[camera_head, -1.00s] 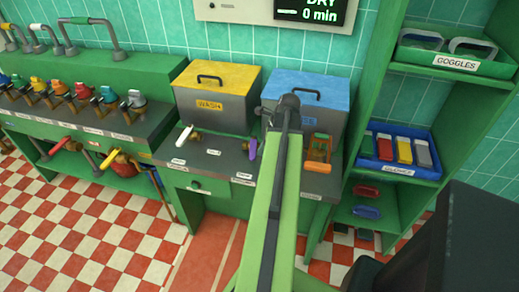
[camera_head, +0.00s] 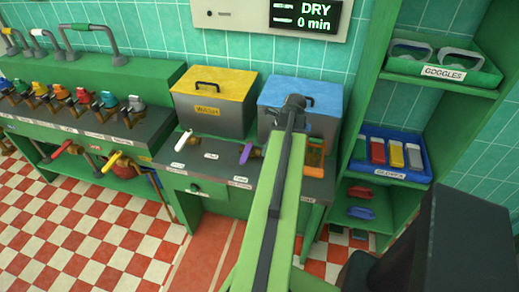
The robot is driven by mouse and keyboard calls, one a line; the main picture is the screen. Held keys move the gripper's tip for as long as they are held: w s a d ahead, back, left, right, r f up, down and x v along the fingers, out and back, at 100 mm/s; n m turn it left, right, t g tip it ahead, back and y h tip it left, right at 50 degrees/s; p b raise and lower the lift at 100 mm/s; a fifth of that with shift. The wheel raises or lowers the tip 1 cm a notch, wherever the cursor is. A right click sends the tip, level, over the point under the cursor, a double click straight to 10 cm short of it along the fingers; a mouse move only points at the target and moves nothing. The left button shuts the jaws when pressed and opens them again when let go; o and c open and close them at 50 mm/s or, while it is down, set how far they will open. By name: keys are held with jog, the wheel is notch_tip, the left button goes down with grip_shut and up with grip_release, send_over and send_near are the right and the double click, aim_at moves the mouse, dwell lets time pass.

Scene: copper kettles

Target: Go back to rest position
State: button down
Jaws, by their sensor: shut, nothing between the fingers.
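My green and black arm reaches up the middle of the camera view. Its dark far joint stands in front of the blue-lidded box (camera_head: 304,92). My gripper cannot be made out; the arm hides what lies behind and below that joint. The counter (camera_head: 215,169) under the arm holds a white-handled piece (camera_head: 183,140), a purple-handled piece (camera_head: 247,153) and an orange piece (camera_head: 316,156) partly behind the arm.
A yellow-lidded WASH box (camera_head: 209,102) stands at the back of the counter. A green shelf with a goggles tray (camera_head: 443,72) and a blue tray (camera_head: 392,174) rises close on the right. Several coloured taps (camera_head: 82,96) line the left bench. The checkered floor (camera_head: 90,230) is clear at lower left.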

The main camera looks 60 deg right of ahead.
jog(key=p+v, duration=0.3)
jog(key=v, duration=0.2)
jog(key=shift+s+a+r, duration=0.15)
jog(key=shift+s, duration=0.05)
jog(key=w+a+n+g+y, duration=0.2)
jog(key=w+a+n, duration=0.5)
jog(key=w+a, duration=1.55)
jog(key=w+a+f+n+g+h, duration=0.1)
jog(key=w+a+n, duration=0.2)
jog(key=a+n, duration=0.9)
jog(key=w+a+n+g+h, duration=0.1)
jog(key=w+a+n+h, duration=0.1)
jog(key=a+n, duration=1.1)
jog(key=w+a, duration=0.1)
jog(key=a, duration=0.3)
jog(key=shift+w+a+f+h, duration=0.2)
jog(key=shift+w+f+h, duration=0.1)
jog(key=shift+f, duration=0.05)
